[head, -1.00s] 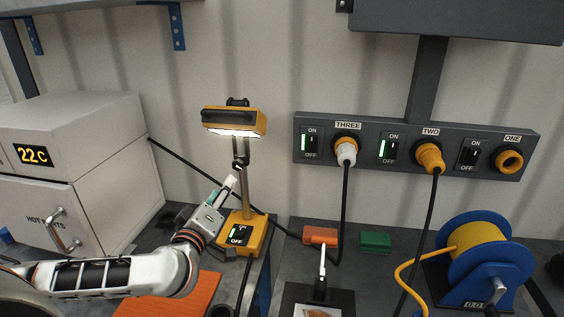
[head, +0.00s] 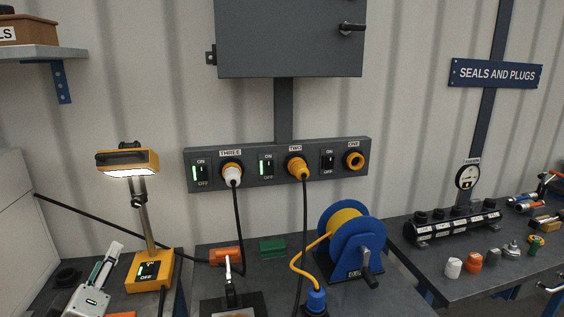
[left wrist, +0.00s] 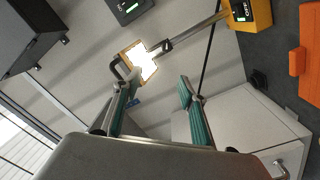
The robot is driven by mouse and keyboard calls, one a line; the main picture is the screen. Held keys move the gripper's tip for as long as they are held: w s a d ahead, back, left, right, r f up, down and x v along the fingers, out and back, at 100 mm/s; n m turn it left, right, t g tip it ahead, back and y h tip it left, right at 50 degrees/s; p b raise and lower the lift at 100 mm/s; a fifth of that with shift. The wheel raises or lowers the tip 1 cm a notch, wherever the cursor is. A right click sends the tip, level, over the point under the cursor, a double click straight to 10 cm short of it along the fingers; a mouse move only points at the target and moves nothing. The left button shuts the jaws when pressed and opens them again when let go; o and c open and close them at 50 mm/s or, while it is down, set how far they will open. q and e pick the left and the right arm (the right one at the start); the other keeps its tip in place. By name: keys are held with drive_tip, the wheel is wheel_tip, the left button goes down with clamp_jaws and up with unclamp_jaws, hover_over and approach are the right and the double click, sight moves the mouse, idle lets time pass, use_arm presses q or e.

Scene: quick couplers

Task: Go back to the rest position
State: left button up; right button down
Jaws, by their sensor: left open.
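My left gripper (head: 99,273) shows at the lower left of the head view, beside the yellow work lamp's base. In the left wrist view its two teal-padded fingers (left wrist: 158,98) stand wide apart with nothing between them. The work lamp (head: 152,272) is lit, its head (head: 127,160) raised on a post; its glowing head also shows beyond the fingers in the left wrist view (left wrist: 140,62). My right gripper is in neither view.
A socket panel (head: 279,185) on the wall holds a white plug (head: 232,173) and an orange plug (head: 297,167), with cables hanging down. A blue cable reel (head: 352,243) stands on the middle bench. The right bench holds a black manifold (head: 452,226) and several small fittings.

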use_arm(q)
drive_tip(key=s+d+f+m+t+h, duration=0.1)
drive_tip(key=s+d+m+t+h, duration=0.1)
drive_tip(key=d+m+h, duration=0.45)
drive_tip(key=s+d+f+m+t+h, duration=0.2)
drive_tip(key=s+d+m+h, duration=0.1)
drive_tip(key=d, duration=0.6)
drive_tip(key=s+d+f+m+g+h, duration=0.2)
drive_tip(key=d+f+m+g, duration=0.15)
drive_tip(key=f, duration=0.45)
drive_tip(key=s+a+f+m+g+y, duration=0.1)
drive_tip(key=s+f+g, duration=0.3)
drive_tip(key=f, duration=1)
drive_tip(key=s+a+f+m+g+y, duration=0.1)
drive_tip(key=s+f+g+y, duration=0.3)
drive_tip(key=s+f, duration=0.6)
wheel_tip(320, 180, down, 5)
drive_tip(key=shift+a+f+m+y, duration=0.1)
drive_tip(key=shift+a+m+y, duration=0.05)
drive_tip(key=shift+m+y, duration=0.3)
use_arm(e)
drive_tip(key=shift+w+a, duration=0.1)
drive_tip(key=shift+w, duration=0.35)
